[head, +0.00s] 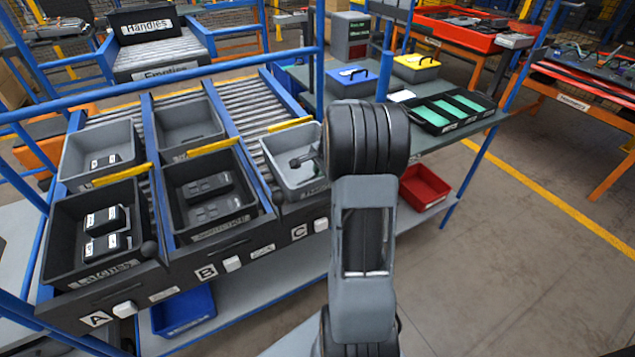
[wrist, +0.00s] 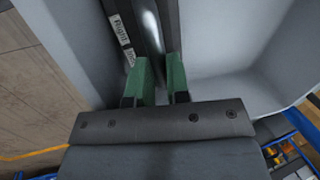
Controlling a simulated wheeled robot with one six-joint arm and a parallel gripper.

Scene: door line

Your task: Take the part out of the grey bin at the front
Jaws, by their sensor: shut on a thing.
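The grey bin (head: 283,178) stands at the front of lane C in the head view, partly hidden behind my arm. Its pale grey walls also fill much of the wrist view (wrist: 236,45). My gripper is hidden there by my arm.
Black bins of lane A (head: 62,283) and lane B (head: 180,235) stand to the left, with grey bins behind them. Yellow bars cross between front and rear bins. A blue rail (head: 180,85) runs above. A side table (head: 445,138) holds cases and a tray.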

